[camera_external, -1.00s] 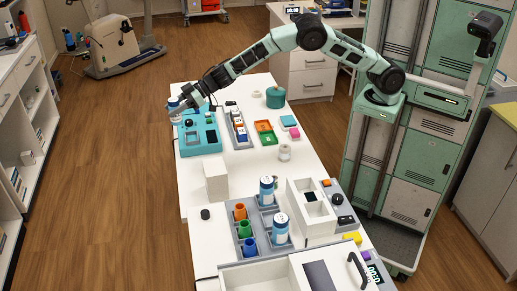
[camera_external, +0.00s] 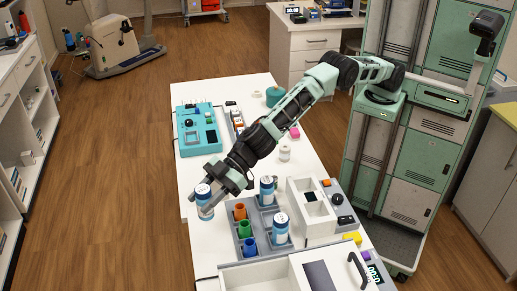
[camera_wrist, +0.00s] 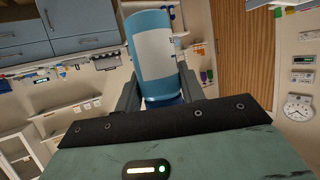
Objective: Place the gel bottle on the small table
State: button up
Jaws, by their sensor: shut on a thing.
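A blue-and-white bottle (camera_external: 203,195), which I take to be the gel bottle, is between the fingers of my gripper (camera_external: 209,197), near the left edge of the white table (camera_external: 302,168). The gripper is shut on it. In the wrist view the bottle (camera_wrist: 153,52) stands between the two dark fingers, its label toward the camera. In the external view it looks close to upright. I cannot tell whether its bottom touches the tabletop. I cannot tell whether this white table is the small table.
Two similar bottles (camera_external: 267,189) (camera_external: 281,228) and orange, green and blue cups stand in a grey tray (camera_external: 262,218) to the right. A white divided box (camera_external: 312,211) is beyond. A teal kit (camera_external: 197,129) lies at the far end. The wooden floor (camera_external: 120,180) is clear at left.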

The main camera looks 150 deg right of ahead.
jog(key=shift+w+a+f+b, duration=0.15)
jog(key=shift+a+f+b, duration=0.3)
jog(key=shift+f, duration=1.2)
jog(key=shift+w+a+f+b, duration=0.15)
jog(key=shift+a+f+b, duration=0.2)
jog(key=shift+f, duration=1.3)
jog(key=shift+w+a+f+b, duration=0.15)
jog(key=shift+a+f+b, duration=0.3)
jog(key=shift+f, duration=1.2)
jog(key=shift+f, duration=0.1)
jog(key=o, duration=1.1)
jog(key=shift+f, duration=0.1)
